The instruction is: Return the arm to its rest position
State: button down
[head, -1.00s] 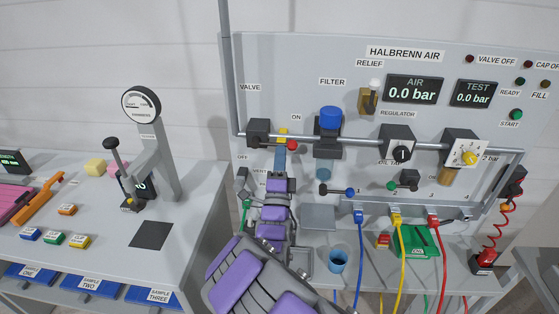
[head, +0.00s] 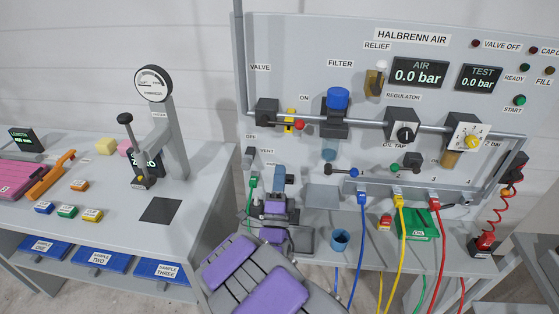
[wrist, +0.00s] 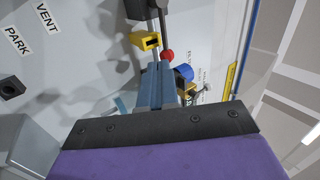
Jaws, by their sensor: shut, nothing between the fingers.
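My arm reaches up from the bottom middle of the head view, with purple pads on its links. My gripper (head: 279,177) shows there as blue-grey fingers, below the valve and in front of the panel. In the wrist view its fingers (wrist: 155,86) lie together, with nothing held between them. The valve (head: 267,113) has a yellow part (head: 290,115) and a red knob (head: 299,125). The yellow part (wrist: 146,40) and red knob (wrist: 167,56) show just beyond the fingertips in the wrist view. The fingers look apart from the valve in the head view.
The panel (head: 350,60) stands behind my gripper. A blue cup (head: 340,240) stands on the bench to the right of my arm. Blue, yellow and red hoses (head: 437,240) hang further right. A press with a round gauge (head: 153,84) stands on the left table.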

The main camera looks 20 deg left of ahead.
jog(key=shift+s+d+f, duration=0.25)
jog(key=shift+s+d, duration=0.2)
jog(key=shift+d, duration=0.15)
jog(key=shift+s+d+f, duration=0.2)
jog(key=shift+s+d, duration=0.2)
jog(key=shift+d, duration=0.15)
jog(key=w+d+f+g+h, duration=0.1)
jog(key=w+d+g+h, duration=0.35)
jog(key=w+d, duration=0.25)
jog(key=s+d+f+n+g, duration=0.2)
jog(key=s+d+n+g, duration=0.1)
jog(key=d+g, duration=0.55)
jog(key=s+d+r+n+g, duration=0.1)
jog(key=s+d+n+g, duration=0.2)
jog(key=s, duration=1)
jog(key=s+d+r+n+g+h, duration=0.1)
jog(key=s+d+n+g, duration=0.3)
jog(key=s+d, duration=0.6)
jog(key=s+d+n+g+h, duration=0.1)
jog(key=s+d+n+g, duration=0.3)
jog(key=s, duration=1.3)
jog(key=shift+d+r+g, duration=0.4)
jog(key=shift+d+g, duration=0.4)
jog(key=shift+d, duration=0.4)
